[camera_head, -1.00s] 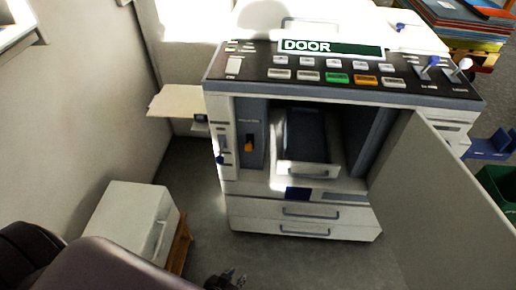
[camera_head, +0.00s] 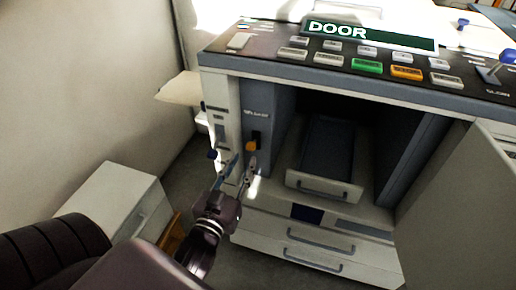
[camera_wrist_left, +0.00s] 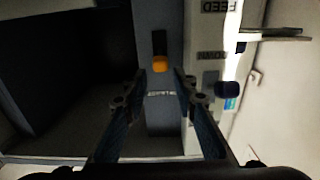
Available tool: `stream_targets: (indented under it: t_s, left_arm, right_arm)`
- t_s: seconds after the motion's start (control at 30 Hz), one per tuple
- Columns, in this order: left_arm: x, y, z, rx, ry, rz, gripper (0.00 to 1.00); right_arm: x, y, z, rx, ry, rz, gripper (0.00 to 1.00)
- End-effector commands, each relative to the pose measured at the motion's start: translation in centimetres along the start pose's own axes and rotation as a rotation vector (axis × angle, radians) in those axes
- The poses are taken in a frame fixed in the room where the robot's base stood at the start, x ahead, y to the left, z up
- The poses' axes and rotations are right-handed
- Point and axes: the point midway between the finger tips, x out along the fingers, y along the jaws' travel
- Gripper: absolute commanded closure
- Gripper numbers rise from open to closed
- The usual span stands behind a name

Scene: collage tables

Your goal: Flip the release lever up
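The release lever is an orange knob (camera_head: 252,146) on a dark slot in the grey panel, just inside the machine's open front. The knob sits at the lower end of the slot. It also shows in the left wrist view (camera_wrist_left: 159,64), straight ahead between the fingertips. My left gripper (camera_head: 242,167) is open and empty, just below and in front of the lever in the head view. In the left wrist view its fingers (camera_wrist_left: 160,78) are spread to both sides of the knob line. I cannot tell whether they touch it. My right gripper is not in view.
The machine's door (camera_head: 455,215) stands open at the right. A tray with a handle (camera_head: 325,187) sits inside the opening. A blue knob (camera_head: 212,154) is on the white outer post left of the lever. A white box (camera_head: 118,200) stands on the floor at left.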

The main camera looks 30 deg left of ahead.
Motion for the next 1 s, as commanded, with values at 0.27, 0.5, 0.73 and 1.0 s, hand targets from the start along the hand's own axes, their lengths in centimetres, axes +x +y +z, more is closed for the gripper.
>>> stream_targets:
  t_s: [0.27, 0.5, 0.73, 1.0]
  left_arm:
    - [2.7, 0.0, -0.3, 0.002, 0.007, 0.0, 0.74]
    - [5.9, 0.0, -0.2, 0.0, 0.006, 0.0, 0.74]
    - [7.5, 0.0, -0.2, 0.0, 0.003, -0.001, 0.74]
    - [7.7, 0.0, -0.2, 0.0, 0.002, -0.001, 0.74]
  right_arm:
    - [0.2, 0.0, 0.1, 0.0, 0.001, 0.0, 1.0]
    - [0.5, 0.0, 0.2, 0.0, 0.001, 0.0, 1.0]
    - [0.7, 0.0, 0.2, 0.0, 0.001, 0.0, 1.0]
    - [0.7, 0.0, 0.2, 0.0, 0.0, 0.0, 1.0]
